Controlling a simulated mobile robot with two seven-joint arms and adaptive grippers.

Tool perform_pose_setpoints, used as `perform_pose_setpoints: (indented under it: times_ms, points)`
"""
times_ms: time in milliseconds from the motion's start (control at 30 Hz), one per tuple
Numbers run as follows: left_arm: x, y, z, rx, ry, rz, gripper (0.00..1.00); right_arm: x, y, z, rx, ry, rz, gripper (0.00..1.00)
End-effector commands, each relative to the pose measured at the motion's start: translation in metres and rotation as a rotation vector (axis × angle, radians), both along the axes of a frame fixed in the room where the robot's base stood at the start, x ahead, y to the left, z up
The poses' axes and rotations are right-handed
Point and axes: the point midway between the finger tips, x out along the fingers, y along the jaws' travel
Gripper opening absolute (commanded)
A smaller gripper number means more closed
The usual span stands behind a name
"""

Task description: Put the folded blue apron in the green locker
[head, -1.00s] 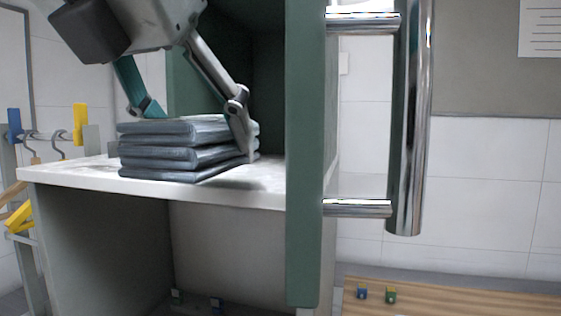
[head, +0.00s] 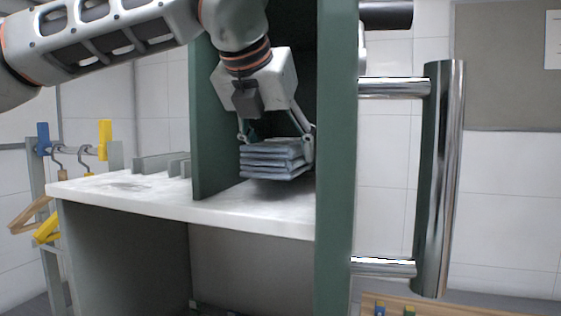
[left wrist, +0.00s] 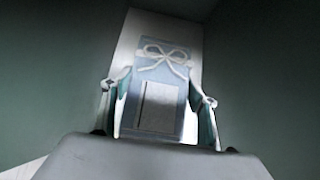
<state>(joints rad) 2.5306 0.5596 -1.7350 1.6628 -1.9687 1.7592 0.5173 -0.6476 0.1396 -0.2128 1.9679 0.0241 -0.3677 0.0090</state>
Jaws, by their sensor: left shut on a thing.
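The folded blue apron (head: 272,160) is a stack of grey-blue layers between the green walls of the locker (head: 208,130), just above or on its white floor; I cannot tell which. My left gripper (head: 277,147) is shut on it, one finger on each side. In the left wrist view the apron (left wrist: 163,75) shows a white tied bow and a pocket, with the fingers (left wrist: 160,110) along both its sides. The green locker door (head: 336,150) stands open at the right with a chrome handle (head: 440,180). My right gripper is not in view.
A rack with hangers (head: 62,150) and yellow and blue clips stands at the left. The door and handle bound the space at the right.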

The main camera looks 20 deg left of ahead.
Motion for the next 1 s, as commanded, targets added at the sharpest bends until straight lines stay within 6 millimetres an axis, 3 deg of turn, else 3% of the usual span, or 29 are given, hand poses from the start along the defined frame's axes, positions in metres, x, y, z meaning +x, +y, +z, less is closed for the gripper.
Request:
perform_pose_setpoints:
  times_ms: [333,800,833,867,1000]
  points:
    - [0.003,0.0,-0.033,0.001,0.001,-0.001,0.33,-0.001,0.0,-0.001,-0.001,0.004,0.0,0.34]
    - [0.003,0.0,-0.04,-0.001,0.0,0.0,0.33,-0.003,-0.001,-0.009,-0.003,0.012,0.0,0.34]
    - [0.003,0.0,-0.039,-0.001,0.001,0.001,0.66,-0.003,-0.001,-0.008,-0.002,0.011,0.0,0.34]
    - [0.003,0.0,-0.039,-0.001,0.001,0.001,0.74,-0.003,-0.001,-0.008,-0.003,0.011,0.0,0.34]
    - [0.003,0.0,-0.038,-0.001,0.001,0.001,0.75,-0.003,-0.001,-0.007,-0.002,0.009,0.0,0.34]
